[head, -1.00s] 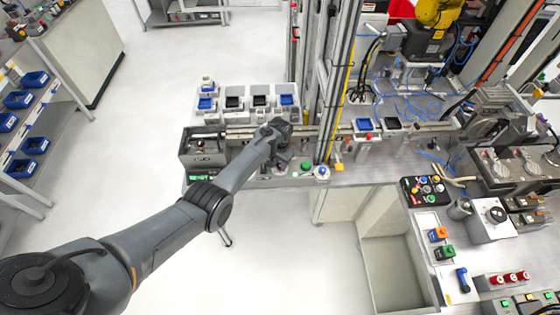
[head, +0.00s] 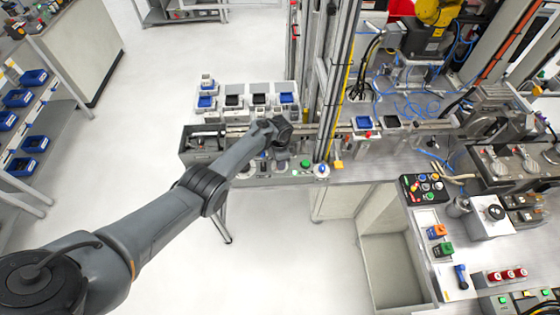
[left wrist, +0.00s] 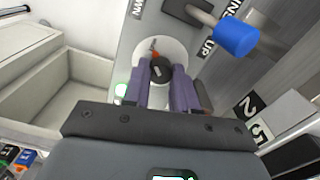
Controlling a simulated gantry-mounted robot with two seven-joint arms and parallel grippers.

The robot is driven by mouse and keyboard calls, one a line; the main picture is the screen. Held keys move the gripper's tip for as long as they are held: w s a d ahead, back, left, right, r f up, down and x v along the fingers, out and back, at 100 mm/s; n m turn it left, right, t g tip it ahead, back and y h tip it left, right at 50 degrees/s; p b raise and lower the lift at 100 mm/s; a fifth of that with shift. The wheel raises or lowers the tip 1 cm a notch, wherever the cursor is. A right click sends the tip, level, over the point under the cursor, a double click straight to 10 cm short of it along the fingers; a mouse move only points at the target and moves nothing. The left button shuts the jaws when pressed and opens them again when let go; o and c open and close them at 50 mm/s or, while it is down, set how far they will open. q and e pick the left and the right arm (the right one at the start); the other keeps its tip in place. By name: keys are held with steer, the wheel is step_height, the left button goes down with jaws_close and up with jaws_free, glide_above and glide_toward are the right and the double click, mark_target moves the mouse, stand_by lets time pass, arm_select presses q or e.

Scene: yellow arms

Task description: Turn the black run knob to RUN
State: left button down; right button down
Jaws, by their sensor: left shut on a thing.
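The black run knob (left wrist: 161,70) sits on a pale round plate on a grey panel in the left wrist view. A small red-orange mark lies just beyond it on the plate. My left gripper (left wrist: 162,82) has its two purple-grey fingers on either side of the knob and is shut on it. The lettering on the panel is partly cut off, so the RUN mark cannot be read clearly. In the head view my left gripper (head: 281,160) is at the front edge of the bench, and my wrist hides the knob there. My right gripper is not in view.
A blue-capped lever (left wrist: 237,37) stands close to the right of the knob. In the head view a blue button (head: 321,170) and vertical frame posts stand right of my gripper. Floor in front is clear.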

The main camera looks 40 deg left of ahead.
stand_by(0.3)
arm_select(q)
steer(key=c, duration=0.9)
jaws_free()
steer(key=shift+r, duration=0.5)
steer(key=shift+r+p, duration=1.8)
steer(key=shift+r, duration=3.15)
steer(key=shift+s+f, duration=0.1)
